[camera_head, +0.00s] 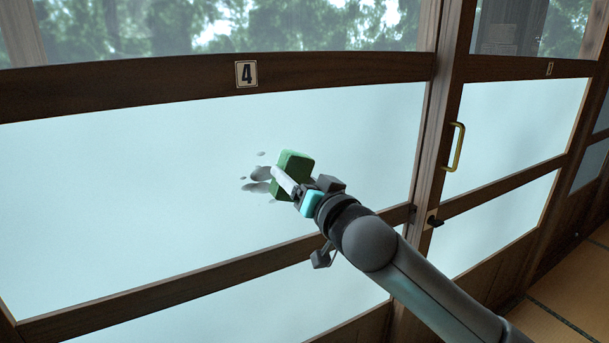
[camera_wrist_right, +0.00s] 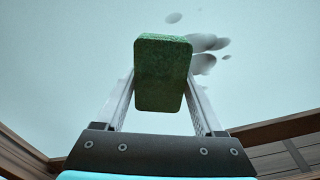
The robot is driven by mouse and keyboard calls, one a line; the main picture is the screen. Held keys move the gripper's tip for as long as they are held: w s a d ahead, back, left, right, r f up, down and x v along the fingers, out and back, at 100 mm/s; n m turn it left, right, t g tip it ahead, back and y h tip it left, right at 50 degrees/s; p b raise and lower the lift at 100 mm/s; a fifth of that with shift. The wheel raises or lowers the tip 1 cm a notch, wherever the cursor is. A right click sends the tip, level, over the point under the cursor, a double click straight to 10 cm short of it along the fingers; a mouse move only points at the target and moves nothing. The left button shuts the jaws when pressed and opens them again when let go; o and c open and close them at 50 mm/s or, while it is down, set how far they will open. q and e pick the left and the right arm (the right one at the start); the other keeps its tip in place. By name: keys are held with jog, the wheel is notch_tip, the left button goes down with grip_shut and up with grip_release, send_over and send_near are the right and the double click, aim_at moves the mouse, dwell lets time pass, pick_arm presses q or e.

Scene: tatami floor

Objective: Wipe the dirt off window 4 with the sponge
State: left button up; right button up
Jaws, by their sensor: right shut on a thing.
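Window 4 is a large pale frosted pane (camera_head: 120,180) under a dark wooden rail with a plate marked 4 (camera_head: 246,74). Grey dirt spots (camera_head: 260,174) lie on the pane right beside the sponge, and they also show in the right wrist view (camera_wrist_right: 204,44). My right gripper (camera_head: 284,184) is shut on the green sponge (camera_head: 295,164) and holds it at the pane over or next to the dirt. The sponge sits between both fingers in the right wrist view (camera_wrist_right: 162,72). I cannot tell whether it touches the pane. My left gripper is not in view.
Dark wooden rails (camera_head: 180,285) frame the pane. To the right stands a wooden post and another panel with a brass handle (camera_head: 455,147). A small dark latch (camera_head: 434,221) sits on the post. Tatami floor (camera_head: 572,290) shows at the lower right.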

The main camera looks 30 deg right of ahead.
aim_at(264, 169)
jog(key=shift+a+f, duration=0.1)
jog(key=shift+a, duration=1.05)
jog(key=shift+a+p, duration=0.65)
jog(key=shift+a, duration=0.35)
jog(key=shift+s+a+p, duration=0.2)
jog(key=shift+a+p, duration=0.45)
jog(key=shift+a, duration=1.8)
jog(key=shift+r+p, duration=0.95)
jog(key=shift+p, duration=0.1)
jog(key=shift+w+d+f+p, duration=0.15)
jog(key=shift+d+p, duration=0.55)
jog(key=shift+d, duration=1.5)
jog(key=shift+w+d+p, duration=0.1)
jog(key=shift+d+p, duration=0.7)
jog(key=shift+d, duration=1.35)
jog(key=shift+d+p, duration=0.4)
jog(key=shift+d, duration=0.85)
jog(key=shift+f, duration=0.1)
